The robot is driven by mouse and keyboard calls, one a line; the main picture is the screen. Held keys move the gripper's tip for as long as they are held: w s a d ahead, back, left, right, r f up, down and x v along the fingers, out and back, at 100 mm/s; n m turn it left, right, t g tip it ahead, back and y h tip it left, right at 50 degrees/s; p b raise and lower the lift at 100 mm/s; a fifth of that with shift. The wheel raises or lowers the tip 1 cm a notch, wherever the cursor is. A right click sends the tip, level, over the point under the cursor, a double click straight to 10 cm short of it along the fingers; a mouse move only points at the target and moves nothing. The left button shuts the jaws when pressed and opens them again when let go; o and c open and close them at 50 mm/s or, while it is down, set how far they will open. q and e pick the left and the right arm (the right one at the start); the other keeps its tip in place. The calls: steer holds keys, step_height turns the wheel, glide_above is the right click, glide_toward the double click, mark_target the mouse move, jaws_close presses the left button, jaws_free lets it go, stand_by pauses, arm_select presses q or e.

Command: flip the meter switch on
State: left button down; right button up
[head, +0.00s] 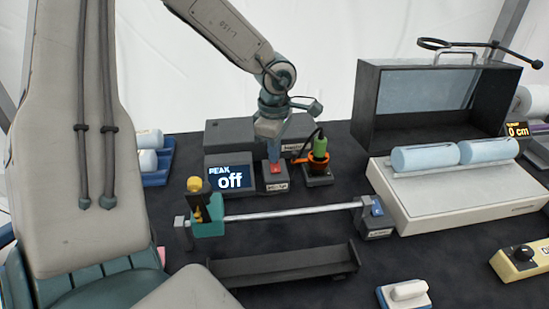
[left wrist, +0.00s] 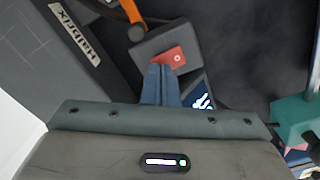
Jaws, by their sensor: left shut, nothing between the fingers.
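The meter display (head: 230,179) reads "PEAK off" in the head view. Right of it stands a small dark switch box (head: 276,182) with a red rocker (head: 276,168). My left gripper (head: 272,158) points down, shut and empty, with its blue fingertips at the red rocker. In the left wrist view the shut fingertips (left wrist: 161,68) overlap the near edge of the red rocker (left wrist: 173,56) on its grey box (left wrist: 153,44). I cannot tell whether they touch it. A corner of a lit display (left wrist: 202,102) shows beside the fingers. My right gripper is not in view.
An orange and green plug (head: 319,150) with a cable stands close right of the switch. A metal rail (head: 295,212) with a teal slider (head: 207,222) runs in front. A black frame box (head: 365,110) and a white platform (head: 440,205) with blue rolls stand right.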

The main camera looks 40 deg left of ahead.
arm_select(q)
steer(key=shift+f+b, duration=0.45)
steer(key=shift+b, duration=0.05)
steer(key=shift+r, duration=0.15)
steer(key=shift+w+r+p, duration=0.1)
steer(key=shift+r+p, duration=0.4)
steer(key=shift+r, duration=0.1)
steer(key=shift+r+p, duration=1.3)
steer(key=shift+r, duration=1.5)
